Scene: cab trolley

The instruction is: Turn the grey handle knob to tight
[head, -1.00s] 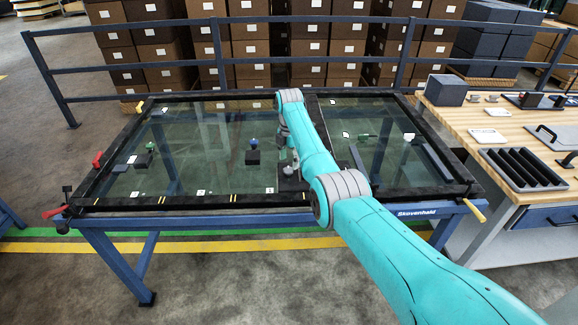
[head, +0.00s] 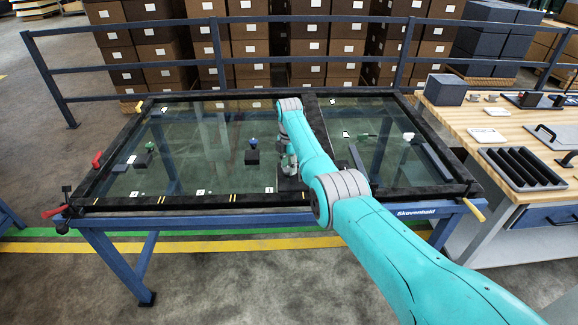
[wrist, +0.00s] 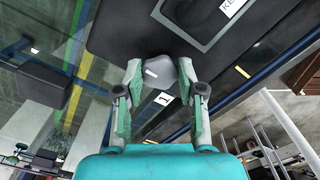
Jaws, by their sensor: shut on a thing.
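The grey handle knob (wrist: 158,75) shows in the wrist view with a small white mark on its face. It is in front of a black panel with a framed, lettered plate (wrist: 195,18). My gripper (wrist: 160,67) is shut on it, one finger at each side. A white label with a "1" (wrist: 163,98) shows just below it. In the head view my gripper (head: 287,163) is low over the dark panel at the middle of the glass-topped frame, and my arm hides the knob there.
The black-edged glass frame (head: 330,198) carries a blue knob (head: 253,142) and a green knob (head: 149,146) on dark blocks, left of my gripper. Red handles (head: 97,159) are on its left side. A wooden bench (head: 455,118) with a black slotted tray (head: 521,169) stands right.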

